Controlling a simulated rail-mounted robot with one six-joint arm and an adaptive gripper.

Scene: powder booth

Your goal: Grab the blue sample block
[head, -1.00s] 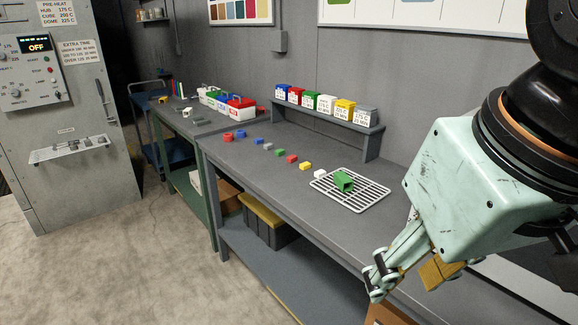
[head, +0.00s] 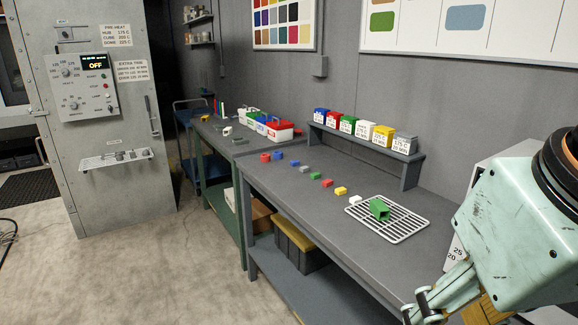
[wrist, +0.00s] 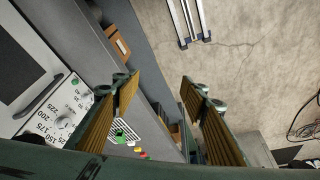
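A small blue block (head: 294,164) sits on the grey bench in the head view, in a row of small coloured pieces. I cannot make out the blue block there.
A white wire rack (head: 418,223) holds a green hollow piece (head: 379,209). Grey, green, red, yellow and white pieces line the bench (head: 290,205). Behind them a raised shelf (head: 408,158) carries labelled coloured boxes. An oven cabinet (head: 115,190) stands left; the floor (head: 180,265) before it is clear.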

